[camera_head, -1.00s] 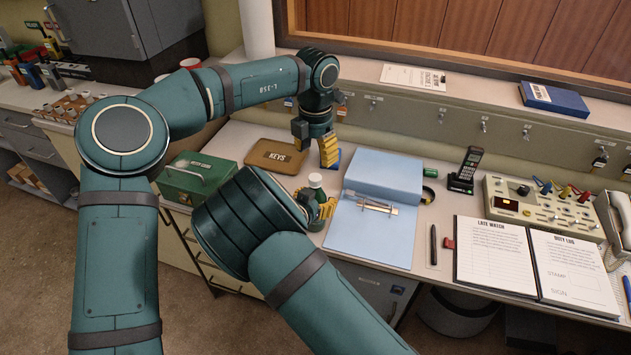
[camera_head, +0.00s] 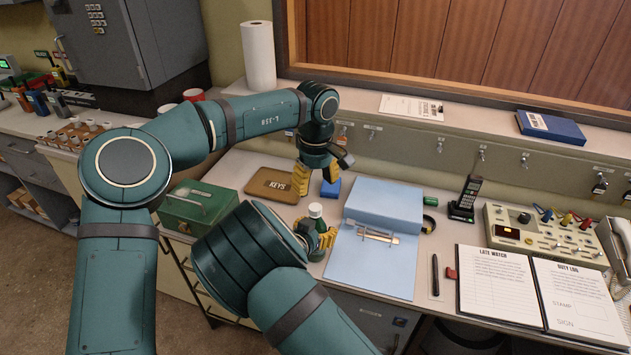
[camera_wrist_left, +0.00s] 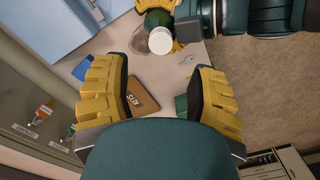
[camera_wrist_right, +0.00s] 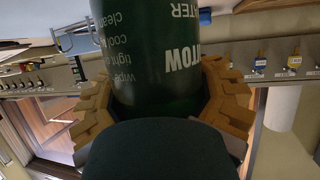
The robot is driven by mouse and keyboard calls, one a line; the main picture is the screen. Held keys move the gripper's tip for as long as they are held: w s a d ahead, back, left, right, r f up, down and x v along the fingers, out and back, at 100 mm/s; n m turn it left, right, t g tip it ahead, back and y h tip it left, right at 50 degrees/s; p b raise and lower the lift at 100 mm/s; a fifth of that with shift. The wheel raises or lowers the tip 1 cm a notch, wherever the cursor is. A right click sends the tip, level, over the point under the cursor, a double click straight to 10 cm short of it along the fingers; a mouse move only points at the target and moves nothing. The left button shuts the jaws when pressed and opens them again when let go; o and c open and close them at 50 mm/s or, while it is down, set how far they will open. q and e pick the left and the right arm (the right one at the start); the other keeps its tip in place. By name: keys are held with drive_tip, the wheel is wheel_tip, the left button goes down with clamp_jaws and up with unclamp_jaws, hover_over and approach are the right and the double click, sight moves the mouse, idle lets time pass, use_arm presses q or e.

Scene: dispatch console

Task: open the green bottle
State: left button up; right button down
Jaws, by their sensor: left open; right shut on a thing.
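The green bottle (camera_head: 316,222) stands on the desk with a white cap (camera_head: 315,210) on top. My right gripper (camera_head: 324,240) is shut around its body; in the right wrist view the yellow fingers press on both sides of the green bottle (camera_wrist_right: 158,60), which carries white lettering. My left gripper (camera_head: 318,178) is open and empty, above the desk and behind the bottle. In the left wrist view the white cap (camera_wrist_left: 161,41) shows beyond the open fingers (camera_wrist_left: 155,95), apart from them.
A green metal box (camera_head: 198,207) is to the left. A blue binder (camera_head: 371,260) lies open right of the bottle. A radio handset (camera_head: 464,199) stands farther right.

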sight(315, 207)
use_arm(q)
drive_tip(key=m, duration=0.5)
drive_tip(key=shift+m, duration=0.3)
drive_tip(key=m, duration=0.4)
drive_tip(key=shift+m, duration=0.4)
drive_tip(key=shift+f, duration=4)
clamp_jaws()
drive_tip(key=shift+a+n, duration=0.1)
drive_tip(key=shift+n, duration=1.5)
